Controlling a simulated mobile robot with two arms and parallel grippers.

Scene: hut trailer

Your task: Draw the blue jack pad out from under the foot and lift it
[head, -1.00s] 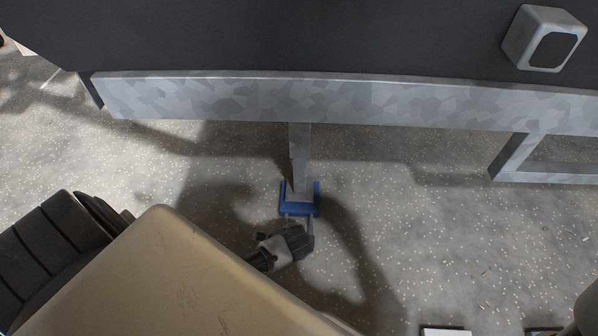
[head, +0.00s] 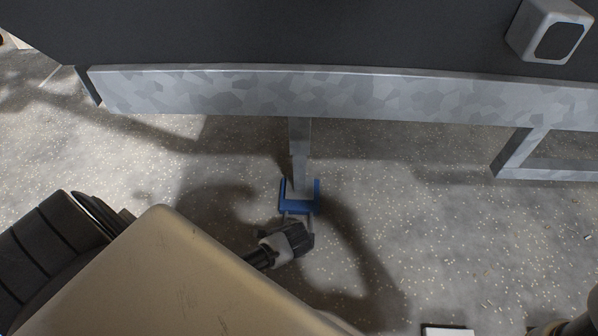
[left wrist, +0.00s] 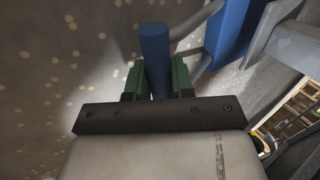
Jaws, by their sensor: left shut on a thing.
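The blue jack pad (head: 298,210) is on the floor below the trailer's leg, with raised blue sides left and right of the grey foot (head: 299,193). From the head view I cannot tell whether the foot touches the pad. My left gripper (head: 294,228) is at the pad's near side, where thin grey bars run between pad and gripper. In the left wrist view the green fingers (left wrist: 156,80) are shut on a blue round grip (left wrist: 154,47). The pad's blue body (left wrist: 232,35) and the grey foot (left wrist: 287,48) show beyond, at the right. The right gripper is not visible.
The grey leg (head: 299,138) comes down from a mottled metal beam (head: 330,92) under the dark trailer wall (head: 280,32). A grey bracket (head: 513,158) hangs at the right. Speckled floor (head: 440,250) is largely open. A white object (head: 447,330) is cut off below.

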